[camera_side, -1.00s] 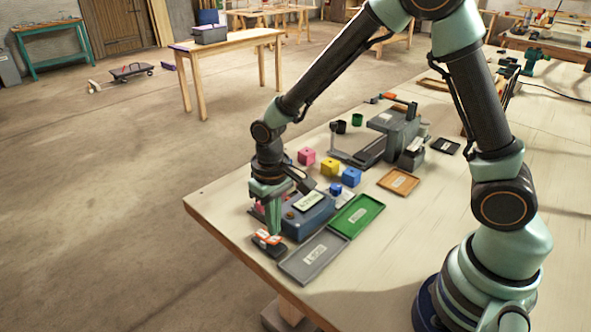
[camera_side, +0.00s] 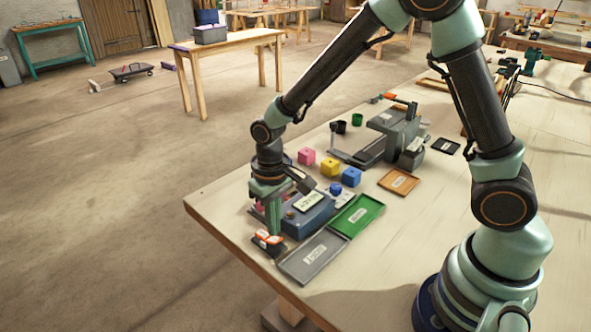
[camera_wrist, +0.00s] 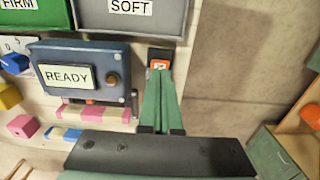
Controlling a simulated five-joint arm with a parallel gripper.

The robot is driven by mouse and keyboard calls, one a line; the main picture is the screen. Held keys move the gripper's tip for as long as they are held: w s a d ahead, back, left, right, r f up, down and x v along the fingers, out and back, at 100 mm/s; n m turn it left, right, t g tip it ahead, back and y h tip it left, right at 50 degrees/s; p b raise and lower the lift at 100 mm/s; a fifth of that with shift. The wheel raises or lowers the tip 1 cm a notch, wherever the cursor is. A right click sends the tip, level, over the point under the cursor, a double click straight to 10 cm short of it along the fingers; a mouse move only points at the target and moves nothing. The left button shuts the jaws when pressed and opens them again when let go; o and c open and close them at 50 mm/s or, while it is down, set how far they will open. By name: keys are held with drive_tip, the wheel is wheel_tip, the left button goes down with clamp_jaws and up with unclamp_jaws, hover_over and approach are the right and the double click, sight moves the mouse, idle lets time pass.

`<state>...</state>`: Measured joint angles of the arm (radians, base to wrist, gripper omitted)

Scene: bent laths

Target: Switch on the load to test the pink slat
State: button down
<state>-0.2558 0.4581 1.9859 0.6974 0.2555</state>
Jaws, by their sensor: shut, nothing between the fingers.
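My gripper (camera_wrist: 160,76) is shut and empty, with its green fingers pointing down at the switch. The switch (camera_wrist: 159,57) is a small dark box with an orange marking, and my fingertips are right at it; I cannot tell whether they touch. It also shows in the side view (camera_side: 268,241), below my gripper (camera_side: 273,232). The blue test unit (camera_wrist: 60,53) stands beside the switch, and its sign (camera_wrist: 67,76) reads READY. The pink slat (camera_wrist: 92,112) lies at the test unit's edge, partly hidden; in the side view my gripper mostly covers it.
A grey tray (camera_side: 300,268) marked SOFT and a green tray (camera_side: 371,207) marked FIRM lie beside the unit. Pink (camera_side: 307,156), yellow (camera_side: 331,167) and blue (camera_side: 351,176) blocks stand behind it. The table's edge runs close to the switch.

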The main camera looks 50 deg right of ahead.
drive_tip(key=shift+f, duration=1.3)
idle(0.6)
drive_tip(key=shift+r, duration=3.5)
drive_tip(key=shift+r, duration=0.1)
wheel_tip(320, 180, up, 8)
drive_tip(key=t, duration=0.2)
hover_over(275, 240)
drive_tip(key=s+d, duration=0.2)
drive_tip(key=d, duration=0.2)
drive_tip(key=s+d+r+t, duration=0.3)
drive_tip(key=s+d+r, duration=0.3)
drive_tip(key=s+r, duration=0.1)
drive_tip(key=shift+t, duration=0.3)
